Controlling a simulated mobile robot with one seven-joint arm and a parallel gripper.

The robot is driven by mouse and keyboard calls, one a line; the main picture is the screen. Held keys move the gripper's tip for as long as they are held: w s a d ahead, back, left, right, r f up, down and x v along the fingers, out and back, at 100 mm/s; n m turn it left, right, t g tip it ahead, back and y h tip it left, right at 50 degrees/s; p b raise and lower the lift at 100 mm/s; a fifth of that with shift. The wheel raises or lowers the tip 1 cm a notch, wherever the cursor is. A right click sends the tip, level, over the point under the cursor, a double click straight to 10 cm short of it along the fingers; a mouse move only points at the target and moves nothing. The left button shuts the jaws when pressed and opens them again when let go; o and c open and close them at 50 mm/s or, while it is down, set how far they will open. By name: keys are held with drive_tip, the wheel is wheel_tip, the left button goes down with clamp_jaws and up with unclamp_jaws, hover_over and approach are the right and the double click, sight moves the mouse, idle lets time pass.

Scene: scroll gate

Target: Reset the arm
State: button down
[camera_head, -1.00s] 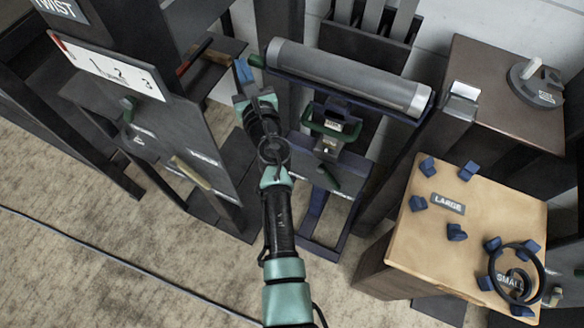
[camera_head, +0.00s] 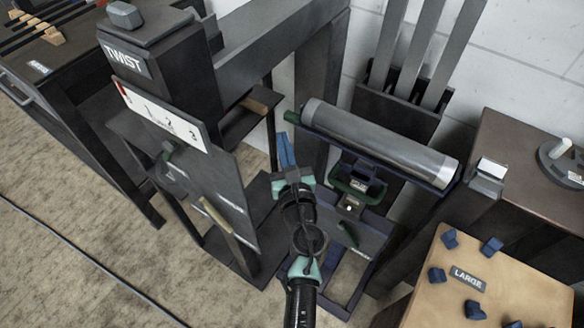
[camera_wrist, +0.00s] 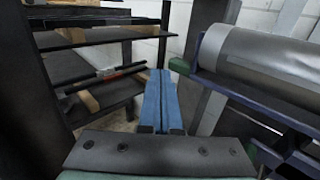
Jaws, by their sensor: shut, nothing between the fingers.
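My arm (camera_head: 304,240) reaches up from the bottom of the head view. My gripper (camera_head: 286,142) has blue fingers pressed together with nothing between them. In the wrist view the fingers (camera_wrist: 157,98) lie side by side and point away into open space. They are just left of the green end of the grey roller (camera_head: 380,140) and look apart from it, though the depth is hard to judge. The roller lies in a dark blue cradle, and its left end also shows in the wrist view (camera_wrist: 262,62).
A dark panel with a numbered white scale (camera_head: 160,118) stands left of my arm, under a TWIST sign (camera_head: 126,61). A green-rimmed tray (camera_head: 354,186) sits below the roller. A wooden-topped box (camera_head: 440,300) with blue blocks is at lower right. Carpet is open at lower left.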

drive_tip(key=v, duration=0.7)
drive_tip(key=d+r+m+t+h, duration=0.25)
drive_tip(key=r+m, duration=0.45)
drive_tip(key=r, duration=0.4)
drive_tip(key=w+d+r+m+t+h, duration=0.1)
drive_tip(key=d+r+m+t+h, duration=0.15)
drive_tip(key=r+m, duration=0.7)
drive_tip(key=d+r+m+t+h, duration=0.25)
drive_tip(key=r+m, duration=0.25)
drive_tip(key=r, duration=0.8)
drive_tip(key=s+a+r+m+t+y, duration=0.1)
drive_tip(key=s+a+r+m, duration=0.1)
drive_tip(key=s+r+m, duration=0.65)
drive_tip(key=s+a+r+m+t+y, duration=0.15)
drive_tip(key=s+r+m, duration=0.35)
drive_tip(key=r+m, duration=0.6)
wheel_tip(320, 180, up, 21)
drive_tip(key=n+p, duration=0.1)
drive_tip(key=p, duration=1.8)
drive_tip(key=shift+a+n+p, duration=0.2)
drive_tip(key=shift+n+p, duration=0.2)
drive_tip(key=shift+r, duration=0.1)
